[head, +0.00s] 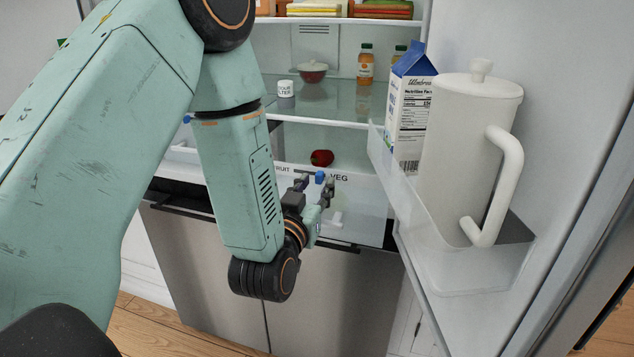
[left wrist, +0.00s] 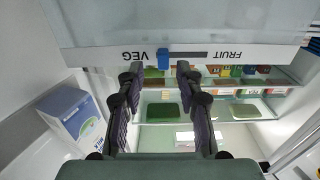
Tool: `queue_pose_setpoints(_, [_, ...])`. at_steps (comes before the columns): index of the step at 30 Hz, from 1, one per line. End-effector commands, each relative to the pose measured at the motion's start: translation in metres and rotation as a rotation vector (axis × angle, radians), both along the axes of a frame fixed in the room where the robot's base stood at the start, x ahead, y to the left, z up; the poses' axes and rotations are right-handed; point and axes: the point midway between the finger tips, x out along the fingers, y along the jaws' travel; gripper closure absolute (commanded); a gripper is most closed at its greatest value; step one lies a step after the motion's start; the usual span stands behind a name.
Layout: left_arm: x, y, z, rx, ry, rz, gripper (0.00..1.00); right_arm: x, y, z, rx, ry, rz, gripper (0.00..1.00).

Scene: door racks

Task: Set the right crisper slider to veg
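The right crisper drawer (head: 358,210) is clear, with a strip along its upper front edge labelled FRUIT on the left and VEG on the right. Its blue slider knob (head: 320,177) sits at the VEG end of the dark slot. In the left wrist view, which is upside down, the blue knob (left wrist: 163,58) is beside the VEG word, and the bare slot runs toward FRUIT. My left gripper (head: 314,186) is at the drawer front, just before the knob. Its fingers (left wrist: 160,74) are apart, one toward each side of the knob, with nothing between them. My right gripper is not in view.
The open fridge door at right carries a bin (head: 480,278) with a white pitcher (head: 462,150) and a milk carton (head: 408,110). A red item (head: 322,158) lies behind the label strip. Glass shelves above hold a bowl (head: 313,72) and bottles.

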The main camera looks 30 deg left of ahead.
Motion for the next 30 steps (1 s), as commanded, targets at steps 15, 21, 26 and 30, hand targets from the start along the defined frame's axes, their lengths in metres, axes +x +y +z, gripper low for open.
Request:
queue_pose_setpoints(15, [-0.054, -0.012, 0.0, -0.001, 0.0, -0.001, 0.64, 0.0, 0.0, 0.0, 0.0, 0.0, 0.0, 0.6])
queue_pose_setpoints(21, [-0.054, -0.012, 0.0, -0.001, -0.001, 0.0, 0.64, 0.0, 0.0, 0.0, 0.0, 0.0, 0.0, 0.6])
queue_pose_setpoints(26, [-0.054, -0.012, 0.0, -0.001, -0.001, 0.0, 0.64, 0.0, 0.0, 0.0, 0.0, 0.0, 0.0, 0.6])
queue_pose_setpoints(30, [-0.054, -0.012, -0.002, -0.005, 0.008, -0.001, 0.64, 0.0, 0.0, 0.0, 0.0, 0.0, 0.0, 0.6])
